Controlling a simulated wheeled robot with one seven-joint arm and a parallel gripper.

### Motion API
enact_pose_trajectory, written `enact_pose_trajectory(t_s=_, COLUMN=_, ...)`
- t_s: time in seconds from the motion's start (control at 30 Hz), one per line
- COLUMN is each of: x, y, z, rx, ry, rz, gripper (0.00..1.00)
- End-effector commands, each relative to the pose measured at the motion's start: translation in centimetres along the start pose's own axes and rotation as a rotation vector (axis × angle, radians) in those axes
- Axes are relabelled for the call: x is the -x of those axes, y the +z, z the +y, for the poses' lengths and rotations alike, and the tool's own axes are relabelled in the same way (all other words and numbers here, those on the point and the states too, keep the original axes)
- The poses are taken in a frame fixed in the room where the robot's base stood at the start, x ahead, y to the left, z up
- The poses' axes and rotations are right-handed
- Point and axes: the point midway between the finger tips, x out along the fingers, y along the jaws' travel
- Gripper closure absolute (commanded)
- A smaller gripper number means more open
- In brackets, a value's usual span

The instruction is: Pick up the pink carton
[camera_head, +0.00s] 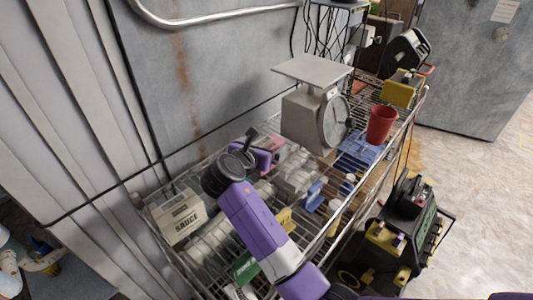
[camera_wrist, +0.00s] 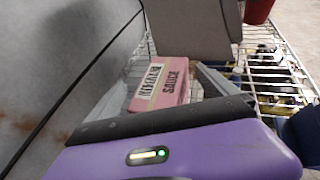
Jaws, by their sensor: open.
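The pink carton (camera_wrist: 172,74), with a white label and the word SAUCE, lies on the wire shelf in the wrist view. In the head view only part of the pink carton (camera_head: 271,142) shows beyond my purple hand. My gripper (camera_wrist: 160,80) is open, with one grey finger at the left and one at the right of the carton's near part. I cannot tell whether either finger touches it. In the head view my gripper (camera_head: 262,143) is at the shelf's back, close to the wall, and its fingers are mostly hidden.
A grey weighing scale (camera_head: 303,116) stands just right of the carton. A red cup (camera_head: 381,124) and a blue item (camera_head: 357,152) are farther right. A pale SAUCE box (camera_head: 178,217) stands at the left end. The metal wall (camera_head: 200,80) is close behind.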

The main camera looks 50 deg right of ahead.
Motion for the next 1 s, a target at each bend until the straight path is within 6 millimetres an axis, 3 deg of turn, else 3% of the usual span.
enact_pose_trajectory(t_s=0.13, x=0.01, y=0.0, z=0.0, rx=0.0, ry=0.0, rz=0.0, gripper=0.03)
enact_pose_trajectory(t_s=0.63, x=-0.01, y=-0.19, z=-0.05, rx=0.002, ry=-0.001, rz=0.003, gripper=1.0)
enact_pose_trajectory(t_s=1.0, x=0.05, y=-0.07, z=-0.01, rx=0.0, ry=0.0, rz=0.003, gripper=1.0)
